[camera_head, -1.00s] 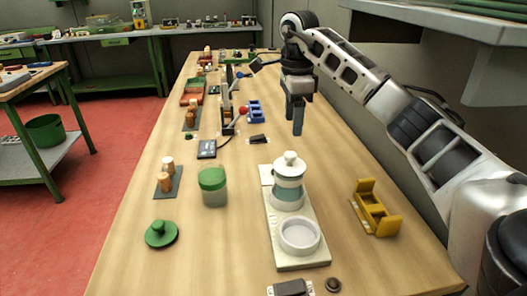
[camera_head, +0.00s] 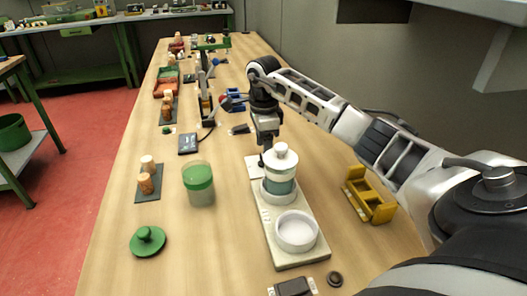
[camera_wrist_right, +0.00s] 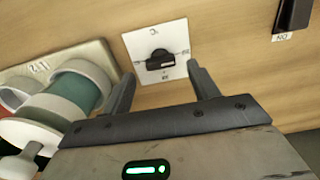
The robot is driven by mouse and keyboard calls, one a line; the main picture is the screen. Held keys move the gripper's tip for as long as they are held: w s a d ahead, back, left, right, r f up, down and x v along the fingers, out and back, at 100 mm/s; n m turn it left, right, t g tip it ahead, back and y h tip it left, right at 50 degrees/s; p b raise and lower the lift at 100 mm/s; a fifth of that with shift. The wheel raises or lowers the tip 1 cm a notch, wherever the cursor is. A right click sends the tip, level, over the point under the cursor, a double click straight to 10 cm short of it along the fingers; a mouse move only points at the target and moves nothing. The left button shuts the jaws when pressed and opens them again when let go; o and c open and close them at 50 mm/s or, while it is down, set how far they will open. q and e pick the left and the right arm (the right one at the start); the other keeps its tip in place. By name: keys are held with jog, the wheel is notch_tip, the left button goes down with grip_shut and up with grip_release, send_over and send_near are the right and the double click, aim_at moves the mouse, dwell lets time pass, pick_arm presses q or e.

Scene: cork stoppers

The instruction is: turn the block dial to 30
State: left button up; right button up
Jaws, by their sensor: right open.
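A black dial knob (camera_wrist_right: 160,60) sits on a white square plate (camera_wrist_right: 141,42) with small marks around it. Its grip bar lies roughly level across the picture in the right wrist view; I cannot read the marks surely. My right gripper (camera_wrist_right: 163,78) is open and empty, with its fingertips on either side of the knob, seemingly just short of it. In the head view, my right gripper (camera_head: 265,150) is low behind the white-lidded jar (camera_head: 280,170), and the plate (camera_head: 251,168) shows only in part there. My left gripper is out of view.
The jar stands on a cream block (camera_head: 272,240) with a white dish (camera_head: 296,231), close beside the right gripper. A yellow holder (camera_head: 371,205) stands to the right, a green-lidded jar (camera_head: 199,183) to the left. A black switch (camera_wrist_right: 293,14) lies farther off.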

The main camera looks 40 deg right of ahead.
jog(key=shift+f, duration=1.4)
jog(key=c, duration=1)
